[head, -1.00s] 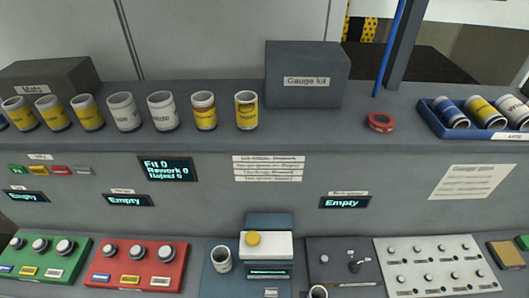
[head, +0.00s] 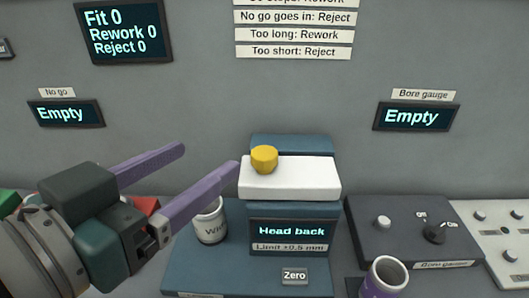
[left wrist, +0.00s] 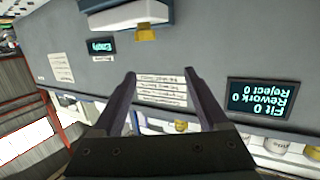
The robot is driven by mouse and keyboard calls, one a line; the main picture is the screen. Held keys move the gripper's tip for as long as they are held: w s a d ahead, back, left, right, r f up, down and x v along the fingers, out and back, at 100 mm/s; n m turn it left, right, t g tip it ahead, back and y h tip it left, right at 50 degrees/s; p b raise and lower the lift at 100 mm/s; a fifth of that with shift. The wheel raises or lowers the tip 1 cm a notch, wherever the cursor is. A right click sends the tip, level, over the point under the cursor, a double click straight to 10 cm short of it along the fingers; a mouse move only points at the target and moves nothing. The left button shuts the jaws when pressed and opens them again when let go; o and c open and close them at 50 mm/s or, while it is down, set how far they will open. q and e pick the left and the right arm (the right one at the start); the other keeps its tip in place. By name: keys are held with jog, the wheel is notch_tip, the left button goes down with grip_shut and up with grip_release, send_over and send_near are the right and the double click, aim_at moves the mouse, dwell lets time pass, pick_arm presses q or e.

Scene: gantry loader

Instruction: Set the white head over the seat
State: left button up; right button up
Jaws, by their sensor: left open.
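The white head (head: 290,178) is a flat white block with a yellow knob (head: 264,159) on its top left. It sits on a dark blue gauge whose display (head: 290,232) reads "Head back". In the left wrist view the white head (left wrist: 130,18) shows at the top, turned over, with its yellow knob (left wrist: 146,34). My left gripper (head: 210,157) is open and empty, with purple fingers; the nearer fingertip overlaps the head's left edge in the picture. I cannot tell whether they touch. The seat cannot be made out clearly. My right gripper is out of view.
A white cup (head: 211,228) stands left of the gauge, partly behind my finger. A purple-and-white cup (head: 385,277) stands at the front right. A dark bore gauge panel (head: 405,237) lies to the right. A "Zero" button (head: 294,276) is in front.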

aim_at(256, 164)
pick_arm(q)
notch_tip(256, 164, down, 6)
jog(key=d+m+h+b, duration=0.2)
jog(key=h+b, duration=0.1)
jog(key=b, duration=0.2)
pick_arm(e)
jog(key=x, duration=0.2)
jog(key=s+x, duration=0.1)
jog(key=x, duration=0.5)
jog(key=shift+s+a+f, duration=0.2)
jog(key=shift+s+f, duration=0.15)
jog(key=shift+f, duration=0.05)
pick_arm(q)
jog(key=shift+t, duration=0.4)
jog(key=x, duration=1)
jog(key=shift+w+a+r+b, duration=0.2)
jog(key=shift+w+b, duration=0.1)
jog(key=shift+w, duration=0.05)
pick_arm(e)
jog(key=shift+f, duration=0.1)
pick_arm(q)
grip_shut()
